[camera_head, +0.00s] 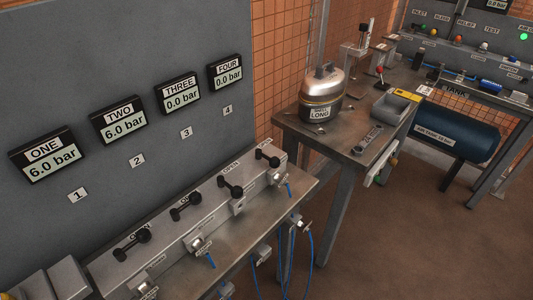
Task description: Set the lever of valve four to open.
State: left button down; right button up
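A grey valve bank (210,218) with a row of black levers runs along the bench below the wall gauges. The lever at its far right end (267,157), in line with gauge four (226,73), slants down to the right. Lever three (230,186) slants the same way. Lever two (185,205) and lever one (132,245) slant up to the right. Gauge four reads 0.0 bar. An OPEN label shows beside the bank near the far levers; the lettering is small.
Gauges one (44,154) and two (119,120) read 6.0 bar; gauge three (179,94) reads 0.0 bar. Blue hoses (291,255) hang at the bench's front. A second table (335,143) with a metal pot (322,92) stands to the right. Brown floor is open at lower right.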

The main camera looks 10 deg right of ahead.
aim_at(274, 162)
jog(key=i+l, duration=0.3)
jog(key=l, duration=0.15)
jog(key=i+l+u, duration=0.1)
jog(key=i+l, duration=0.5)
jog(key=l, duration=0.25)
